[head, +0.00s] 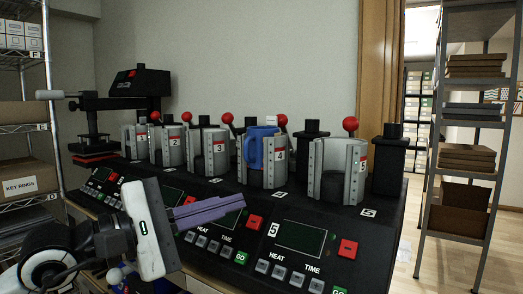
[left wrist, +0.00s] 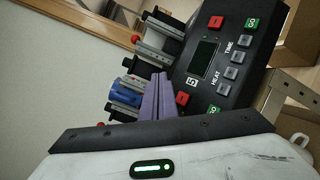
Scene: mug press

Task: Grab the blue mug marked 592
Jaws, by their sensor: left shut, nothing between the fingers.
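A blue mug (head: 254,150) sits upright in the press station labelled 4, between the grey clamp plates. No number on it is readable. It also shows in the left wrist view (left wrist: 124,98), left of the fingers and partly hidden by the clamp. My left gripper (head: 243,201) has purple fingers, shut together and empty. In the head view they appear below and left of the mug, over the control panel and apart from the mug. The fingers also show in the left wrist view (left wrist: 160,82). My right gripper is in neither view.
Other press clamps with red-knobbed levers stand either side, including station 5 (head: 338,170). The control panel (head: 300,237) slopes in front. A flat heat press (head: 125,100) stands at the far left end. Shelving (head: 473,120) stands right; a wire rack (head: 25,130) stands left.

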